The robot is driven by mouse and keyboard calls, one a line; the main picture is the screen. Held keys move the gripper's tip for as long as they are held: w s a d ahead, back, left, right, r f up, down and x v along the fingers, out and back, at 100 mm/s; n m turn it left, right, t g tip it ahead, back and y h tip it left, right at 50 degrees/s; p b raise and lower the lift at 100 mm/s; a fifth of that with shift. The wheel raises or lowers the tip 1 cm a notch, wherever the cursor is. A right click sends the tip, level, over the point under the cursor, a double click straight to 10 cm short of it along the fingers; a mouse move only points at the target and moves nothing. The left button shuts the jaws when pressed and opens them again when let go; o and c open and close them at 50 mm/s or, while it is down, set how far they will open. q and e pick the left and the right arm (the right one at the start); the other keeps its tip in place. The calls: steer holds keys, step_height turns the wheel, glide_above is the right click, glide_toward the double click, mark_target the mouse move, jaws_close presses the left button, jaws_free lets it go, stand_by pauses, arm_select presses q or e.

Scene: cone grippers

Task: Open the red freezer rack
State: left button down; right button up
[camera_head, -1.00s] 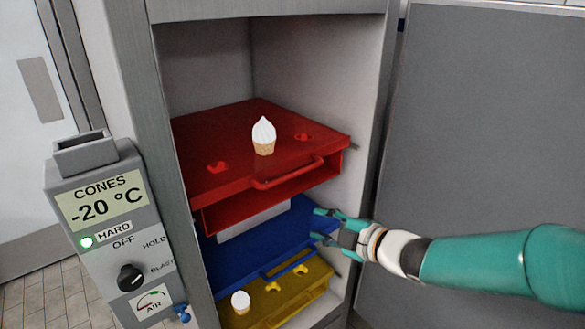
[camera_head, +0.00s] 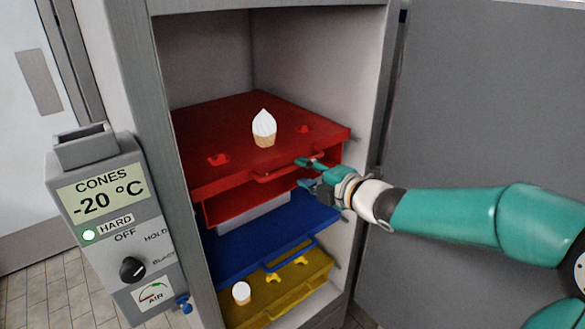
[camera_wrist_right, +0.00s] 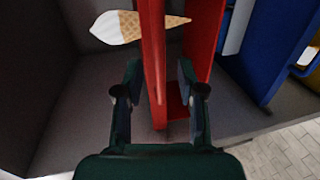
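The red freezer rack (camera_head: 240,125) sits in the upper part of the open cabinet, with a bar handle (camera_head: 275,176) on its front edge. A white-topped cone (camera_head: 264,128) stands upright in it, and two other holes are empty. My right gripper (camera_head: 302,173) is at the right end of the handle, fingers spread. In the right wrist view the red handle (camera_wrist_right: 154,55) runs between the open fingers (camera_wrist_right: 160,80), with gaps visible on both sides. The cone also shows there (camera_wrist_right: 130,27). My left gripper is not in view.
A blue rack (camera_head: 240,250) and a yellow rack (camera_head: 310,268) with a cone (camera_head: 241,292) lie below. The grey cabinet door (camera_head: 480,110) stands open at right, behind my right arm. A control box (camera_head: 105,200) reading -20 °C is at left.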

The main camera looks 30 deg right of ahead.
mark_target(295, 168)
steer(key=x, duration=0.5)
steer(key=shift+w+p, duration=0.1)
steer(key=shift+p, duration=0.2)
jaws_close()
steer(key=shift+f, duration=0.1)
